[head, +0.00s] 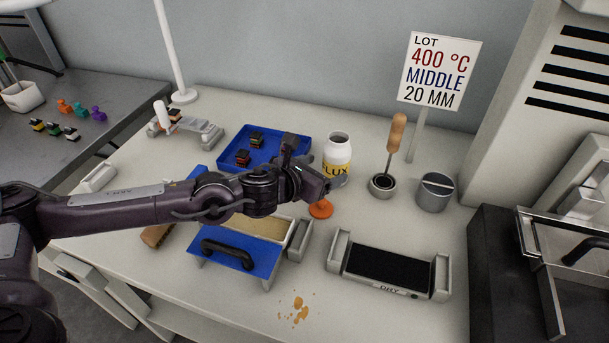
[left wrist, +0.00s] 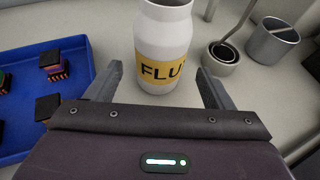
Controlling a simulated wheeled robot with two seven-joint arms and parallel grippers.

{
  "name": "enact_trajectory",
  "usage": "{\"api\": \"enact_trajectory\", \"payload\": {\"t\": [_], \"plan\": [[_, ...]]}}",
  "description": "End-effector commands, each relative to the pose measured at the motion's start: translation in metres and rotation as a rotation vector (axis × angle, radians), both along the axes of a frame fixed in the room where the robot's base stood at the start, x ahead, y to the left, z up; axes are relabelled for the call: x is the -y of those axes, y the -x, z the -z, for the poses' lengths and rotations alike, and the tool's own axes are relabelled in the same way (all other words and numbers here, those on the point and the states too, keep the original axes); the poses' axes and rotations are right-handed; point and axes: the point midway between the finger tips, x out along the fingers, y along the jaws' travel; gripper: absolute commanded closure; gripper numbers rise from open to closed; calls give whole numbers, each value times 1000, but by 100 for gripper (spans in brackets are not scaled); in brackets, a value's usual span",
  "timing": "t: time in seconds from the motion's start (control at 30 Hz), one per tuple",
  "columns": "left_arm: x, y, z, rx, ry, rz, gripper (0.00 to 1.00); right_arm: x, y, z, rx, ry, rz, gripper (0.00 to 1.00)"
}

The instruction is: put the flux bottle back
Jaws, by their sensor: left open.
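The flux bottle (head: 338,154) is white with a yellow FLUX label and stands upright on the white table, right of the blue tray. My left gripper (head: 325,180) is open at the bottle, near its lower part. In the left wrist view the bottle (left wrist: 163,45) stands between and just beyond the two open fingers (left wrist: 160,85), with no clear contact visible. An orange round piece (head: 320,209) lies on the table just in front of the bottle. My right gripper is not in view.
The blue tray (head: 228,160) holds several small dark connectors. A wooden-handled tool in a small cup (head: 382,186) and a grey pot (head: 435,193) stand to the right. A DRY station (head: 388,266) and amber spots (head: 298,310) are in front. A sign (head: 439,70) stands behind.

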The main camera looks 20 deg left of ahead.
Motion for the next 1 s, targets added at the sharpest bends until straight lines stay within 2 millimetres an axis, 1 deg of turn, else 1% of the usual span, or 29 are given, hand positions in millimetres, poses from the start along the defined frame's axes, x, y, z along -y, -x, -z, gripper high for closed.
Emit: {"api": "enact_trajectory", "payload": {"t": [0.03, 0.2, 0.4, 0.57, 1.0], "plan": [[-6, 11, -3, -1, -3, -2, 25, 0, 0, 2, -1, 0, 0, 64], [-18, 41, -16, -1, -3, -2, 25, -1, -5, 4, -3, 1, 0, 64], [-26, 61, -26, -1, 0, -2, 25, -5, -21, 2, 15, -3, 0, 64], [-27, 67, -29, -1, -1, -1, 25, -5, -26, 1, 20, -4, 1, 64], [-27, 67, -30, 0, 1, -1, 25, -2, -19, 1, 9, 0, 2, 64]]}}
